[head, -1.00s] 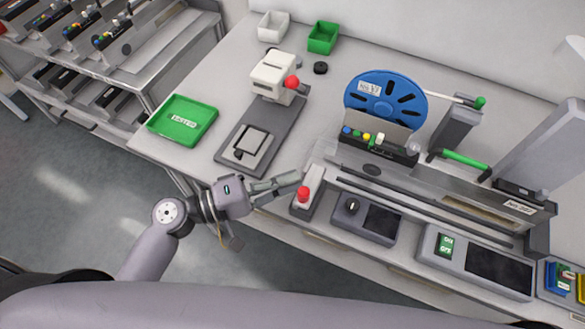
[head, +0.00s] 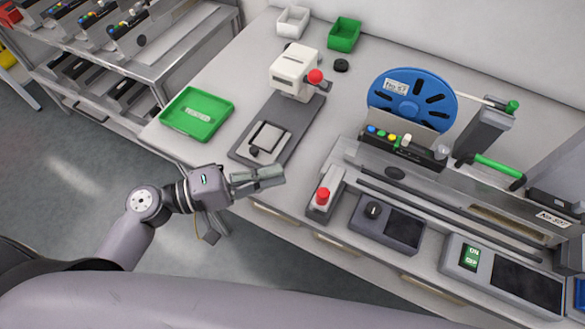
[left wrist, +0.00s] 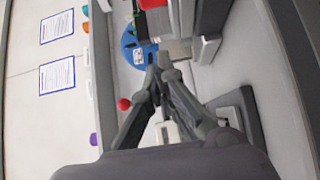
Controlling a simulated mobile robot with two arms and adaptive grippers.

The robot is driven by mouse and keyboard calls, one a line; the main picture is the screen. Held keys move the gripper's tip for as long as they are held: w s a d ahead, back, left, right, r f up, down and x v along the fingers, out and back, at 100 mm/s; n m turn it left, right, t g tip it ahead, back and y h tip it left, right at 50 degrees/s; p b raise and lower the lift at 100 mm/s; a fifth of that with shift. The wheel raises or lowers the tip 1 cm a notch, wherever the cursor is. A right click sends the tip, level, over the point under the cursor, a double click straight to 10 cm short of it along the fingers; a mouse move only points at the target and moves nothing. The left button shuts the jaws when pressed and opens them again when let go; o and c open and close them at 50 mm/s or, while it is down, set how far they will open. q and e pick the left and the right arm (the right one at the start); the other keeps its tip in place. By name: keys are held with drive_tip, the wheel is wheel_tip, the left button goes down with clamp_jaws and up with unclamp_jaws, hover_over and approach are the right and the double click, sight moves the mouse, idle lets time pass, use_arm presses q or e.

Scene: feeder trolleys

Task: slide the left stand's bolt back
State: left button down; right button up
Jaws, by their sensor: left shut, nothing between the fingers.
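My left gripper (head: 282,173) is shut and empty over the table's front edge, between a dark base plate and a red-button box. Its closed fingertips (left wrist: 160,70) also show in the left wrist view. The base plate (head: 292,152) carries a white head (head: 296,72) with a red ball knob (head: 316,76), and a framed pad (head: 268,138) with a small black knob (head: 253,152). The red knob shows in the left wrist view (left wrist: 124,104), left of the fingers. I cannot tell which part is the left stand's bolt. My right gripper is out of view.
The red-button box (head: 323,198) stands just right of my gripper. Behind are a feeder with a blue reel (head: 412,100) and a post with green handles (head: 485,135). A green tray (head: 198,113) lies left. Trolley shelves (head: 150,75) stand farther left.

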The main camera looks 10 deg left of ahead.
use_arm(q)
drive_tip(key=v, duration=0.2)
drive_tip(key=shift+a+f+b, duration=0.15)
drive_tip(key=shift+a+b, duration=0.15)
drive_tip(key=shift+a, duration=0.1)
